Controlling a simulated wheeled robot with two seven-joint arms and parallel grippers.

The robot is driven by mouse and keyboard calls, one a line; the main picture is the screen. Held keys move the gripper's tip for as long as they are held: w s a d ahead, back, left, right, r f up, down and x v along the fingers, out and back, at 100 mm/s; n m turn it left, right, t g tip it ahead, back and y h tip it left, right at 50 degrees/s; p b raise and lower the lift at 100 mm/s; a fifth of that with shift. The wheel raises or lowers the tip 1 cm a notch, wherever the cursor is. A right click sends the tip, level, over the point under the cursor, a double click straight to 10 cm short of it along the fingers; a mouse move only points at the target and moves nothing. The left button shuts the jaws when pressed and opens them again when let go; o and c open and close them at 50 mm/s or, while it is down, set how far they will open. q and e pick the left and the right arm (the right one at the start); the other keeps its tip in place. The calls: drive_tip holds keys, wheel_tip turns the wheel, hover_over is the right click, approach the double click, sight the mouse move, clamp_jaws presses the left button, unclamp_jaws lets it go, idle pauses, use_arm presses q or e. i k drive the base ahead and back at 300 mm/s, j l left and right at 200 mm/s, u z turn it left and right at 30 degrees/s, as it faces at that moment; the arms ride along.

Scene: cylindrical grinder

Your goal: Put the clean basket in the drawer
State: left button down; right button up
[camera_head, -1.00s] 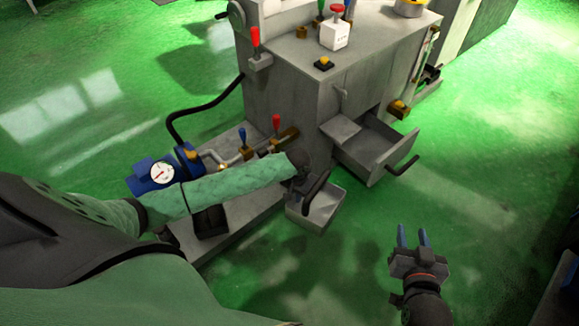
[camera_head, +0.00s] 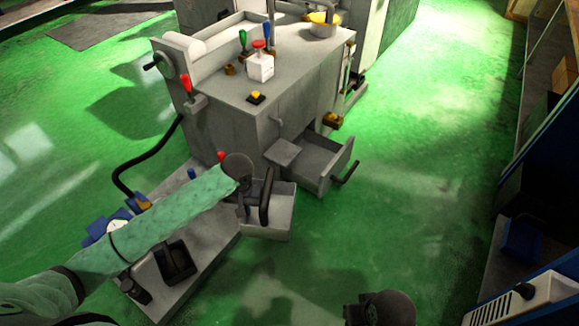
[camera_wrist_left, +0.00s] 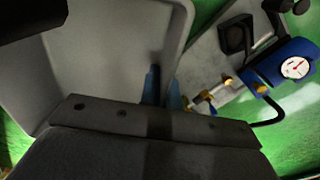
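The grey basket (camera_head: 277,215) hangs in my left gripper (camera_head: 246,204), just left of and nearer than the drawer. In the left wrist view, its grey inside (camera_wrist_left: 105,60) fills the upper left. The blue fingertips (camera_wrist_left: 164,88) are shut on its side wall, one inside and one outside. The drawer (camera_head: 322,163) is pulled out from the grinder's front, with its handle (camera_head: 345,172) toward the right. Part of its inside is hidden by a grey panel.
A low ledge with a black tray (camera_head: 175,262) lies left of the basket. Green floor is clear to the right, up to a dark shelf (camera_head: 520,240).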

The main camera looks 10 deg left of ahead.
sight(310, 164)
drive_tip(key=i+l+u, duration=0.2)
drive_tip(key=u, duration=0.2)
drive_tip(key=i+l+u, duration=0.15)
drive_tip(key=l+u, duration=0.25)
drive_tip(key=i+l+u, duration=0.15)
drive_tip(key=l+u, duration=0.25)
drive_tip(key=i+l+u, duration=0.1)
drive_tip(key=l, duration=0.65)
drive_tip(key=i+l, duration=0.15)
drive_tip(key=l, duration=0.6)
drive_tip(key=i+l+u, duration=0.15)
drive_tip(key=l, duration=0.6)
drive_tip(key=i+l, duration=0.1)
drive_tip(key=l, duration=0.7)
drive_tip(key=u, duration=0.05)
